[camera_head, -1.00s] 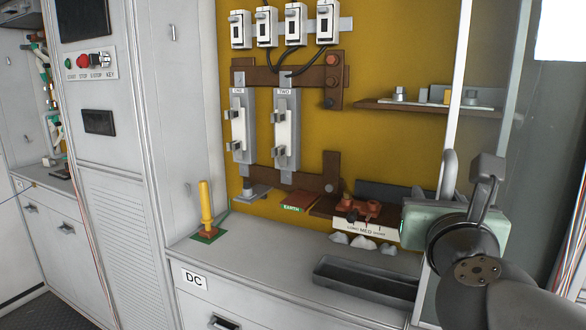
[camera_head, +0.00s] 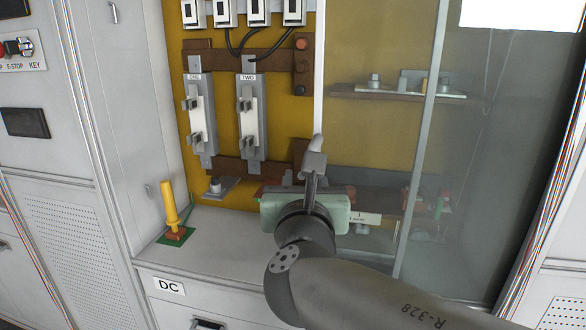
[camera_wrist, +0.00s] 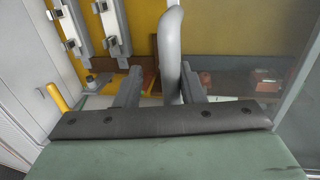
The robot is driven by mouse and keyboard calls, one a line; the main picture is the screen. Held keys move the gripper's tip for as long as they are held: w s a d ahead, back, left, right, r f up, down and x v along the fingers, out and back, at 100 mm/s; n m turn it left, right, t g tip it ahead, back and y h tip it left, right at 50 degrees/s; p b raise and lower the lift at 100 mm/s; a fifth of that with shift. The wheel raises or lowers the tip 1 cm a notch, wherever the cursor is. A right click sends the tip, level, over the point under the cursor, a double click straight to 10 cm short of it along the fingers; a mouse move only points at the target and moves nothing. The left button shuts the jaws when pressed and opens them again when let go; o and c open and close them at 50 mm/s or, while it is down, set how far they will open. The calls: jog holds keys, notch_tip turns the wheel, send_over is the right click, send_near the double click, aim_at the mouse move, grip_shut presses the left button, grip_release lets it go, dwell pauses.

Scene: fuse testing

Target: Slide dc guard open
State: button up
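The DC guard is a clear sliding panel with a pale upright left edge (camera_head: 319,75). It covers the right part of the yellow-backed bay. Its grey curved handle (camera_head: 314,160) stands at the left edge, and also shows in the wrist view (camera_wrist: 172,45). My gripper (camera_head: 310,182) is at the handle. In the wrist view my gripper's two fingers (camera_wrist: 160,86) stand apart, with the handle between them. The handle is close to the right finger, with a gap to the left one; contact is unclear. The handle's lower end is partly hidden.
Left of the guard, fuse holders (camera_head: 250,115) and a yellow-handled tool (camera_head: 170,208) are uncovered. The DC cabinet top (camera_head: 215,235) is clear in front of them. A shelf (camera_head: 400,92) with fittings shows through the panel. A grey cabinet (camera_head: 85,150) stands at left.

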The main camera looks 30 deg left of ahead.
jog(key=shift+s+a, duration=0.25)
jog(key=shift+a, duration=0.6)
jog(key=p+v, duration=0.4)
jog(key=v, duration=1.6)
dwell(0.8)
jog(key=shift+d, duration=0.1)
dwell(0.3)
